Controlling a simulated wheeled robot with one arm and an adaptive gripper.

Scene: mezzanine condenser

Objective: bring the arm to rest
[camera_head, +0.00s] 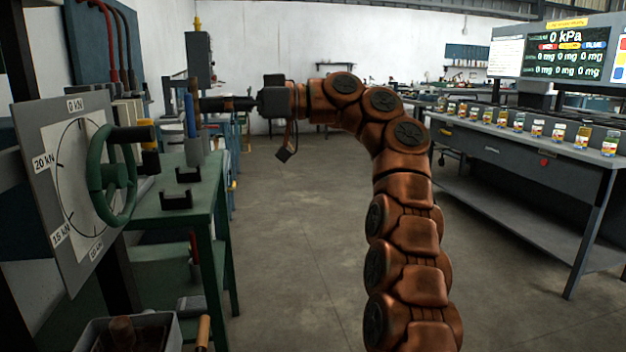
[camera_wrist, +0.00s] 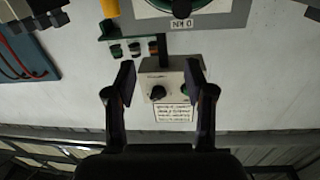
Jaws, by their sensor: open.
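My copper-coloured arm (camera_head: 408,206) rises in the middle of the head view and bends left at the top. My gripper (camera_head: 208,104) points left, level, over the green bench, near upright blue and brown handles. In the wrist view my gripper (camera_wrist: 159,78) is open, its two black fingers well apart with nothing held between them. Behind the gap is a grey control box (camera_wrist: 157,75) with a black knob (camera_wrist: 158,93), a green button and a white label. I cannot tell how far the fingertips are from it.
A green bench (camera_head: 205,190) with a dial panel (camera_head: 62,150) and green handwheel (camera_head: 97,175) stands at left. A grey workbench (camera_head: 520,150) with a row of small jars and a monitor (camera_head: 567,50) stands at right. The floor (camera_head: 300,220) between them is clear.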

